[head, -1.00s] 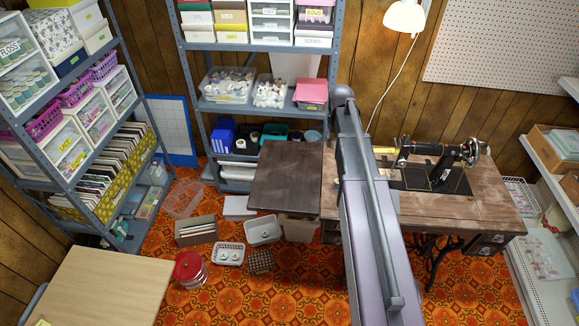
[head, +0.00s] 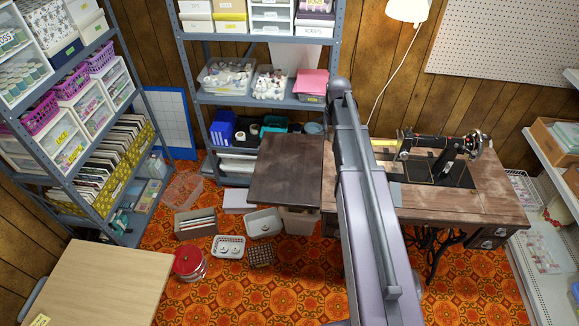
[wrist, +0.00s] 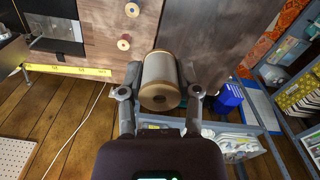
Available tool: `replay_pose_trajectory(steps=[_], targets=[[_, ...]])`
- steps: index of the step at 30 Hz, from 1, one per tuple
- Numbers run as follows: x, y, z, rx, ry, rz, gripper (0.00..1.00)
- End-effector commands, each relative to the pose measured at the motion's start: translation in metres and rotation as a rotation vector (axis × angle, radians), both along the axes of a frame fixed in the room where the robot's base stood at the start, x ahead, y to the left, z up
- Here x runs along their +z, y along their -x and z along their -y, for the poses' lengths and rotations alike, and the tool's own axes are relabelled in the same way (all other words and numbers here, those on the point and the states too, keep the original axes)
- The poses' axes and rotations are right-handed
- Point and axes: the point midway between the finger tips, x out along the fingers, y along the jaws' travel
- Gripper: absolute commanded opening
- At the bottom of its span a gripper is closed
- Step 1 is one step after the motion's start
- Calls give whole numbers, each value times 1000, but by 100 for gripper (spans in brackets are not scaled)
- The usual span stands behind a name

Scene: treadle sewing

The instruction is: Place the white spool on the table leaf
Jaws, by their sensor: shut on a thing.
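In the wrist view my gripper (wrist: 160,97) is shut on the white spool (wrist: 158,72), a large spool of pale, greyish thread with tan ends. One finger is on each side of it, and one round end with a dark centre hole faces the camera. The table leaf (head: 287,170) is the bare dark brown board left of the sewing table in the head view. In the wrist view the leaf (wrist: 212,35) lies beyond and to the right of the spool. I cannot tell the spool's height above it. My arm hides the gripper and spool in the head view.
The black sewing machine (head: 450,150) is on the table's right. A metal shelf (head: 335,60) stands behind the leaf. Bins and baskets (head: 229,246) sit on the floor.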

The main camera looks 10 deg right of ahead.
Motion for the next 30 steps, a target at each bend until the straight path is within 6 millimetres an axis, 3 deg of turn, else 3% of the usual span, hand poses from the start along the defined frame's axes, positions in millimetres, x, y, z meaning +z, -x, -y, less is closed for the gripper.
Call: replay_pose_trajectory(steps=[30], targets=[[-167,73,-95,383,8,-1,20]])
